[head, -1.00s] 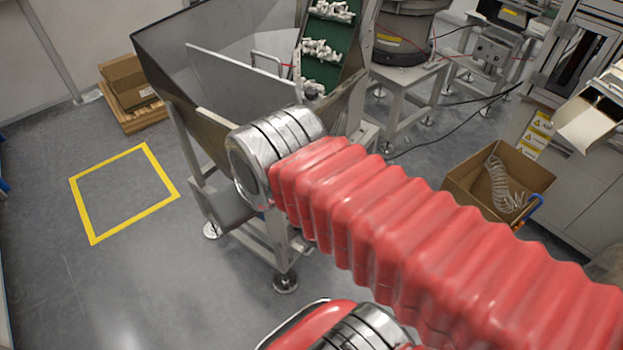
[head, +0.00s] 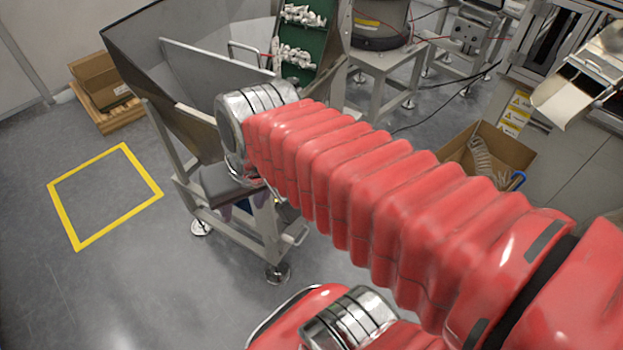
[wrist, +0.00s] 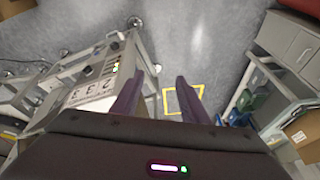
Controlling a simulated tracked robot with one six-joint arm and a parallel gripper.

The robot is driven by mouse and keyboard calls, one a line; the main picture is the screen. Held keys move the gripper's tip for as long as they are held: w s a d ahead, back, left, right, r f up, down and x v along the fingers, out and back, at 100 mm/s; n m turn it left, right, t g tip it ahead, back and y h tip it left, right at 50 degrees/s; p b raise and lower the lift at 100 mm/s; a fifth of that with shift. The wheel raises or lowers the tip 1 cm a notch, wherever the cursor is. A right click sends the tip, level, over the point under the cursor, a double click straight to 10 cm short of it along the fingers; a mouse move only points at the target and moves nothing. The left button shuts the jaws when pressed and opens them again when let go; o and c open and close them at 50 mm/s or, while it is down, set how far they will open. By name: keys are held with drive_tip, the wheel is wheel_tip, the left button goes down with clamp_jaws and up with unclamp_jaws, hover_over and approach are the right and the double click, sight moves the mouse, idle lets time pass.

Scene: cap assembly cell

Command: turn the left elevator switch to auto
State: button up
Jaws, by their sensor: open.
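The elevator (head: 304,45), a green cleated belt carrying white parts, rises from a metal hopper (head: 190,70) in the head view. In the wrist view a pale control panel (wrist: 82,84) lies left of my gripper (wrist: 158,80). It bears small dark knobs (wrist: 88,70), small lit lamps and large dark markings. The knobs are too small for me to read their settings or tell which is the left switch. My gripper is open and empty, its two purple fingers apart from the panel. In the head view my red arm hides most of the gripper and the panel.
A yellow floor square (head: 62,200) lies on clear grey floor at left, with cardboard boxes on a pallet (head: 103,112) beyond. The hopper frame's legs stand close to my arm. An open cardboard box (head: 515,150) and a machine cabinet (head: 590,150) stand at right.

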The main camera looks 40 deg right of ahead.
drive_tip(key=w+d+f+m+y, duration=0.2)
drive_tip(key=d+f+m+y, duration=1)
drive_tip(key=m, duration=0.7)
drive_tip(key=s+d+f+m+t+h, duration=0.2)
drive_tip(key=d+f+m+t, duration=0.4)
drive_tip(key=d+m, duration=0.3)
drive_tip(key=s+d+f+m+t+h, duration=0.3)
drive_tip(key=d+f+m+t+h, duration=0.2)
drive_tip(key=d+m, duration=0.4)
drive_tip(key=f+m+t, duration=0.1)
drive_tip(key=m+t, duration=0.1)
drive_tip(key=shift+m, duration=0.3)
drive_tip(key=x, duration=1.3)
drive_tip(key=shift+w, duration=0.35)
drive_tip(key=shift+d+r, duration=0.15)
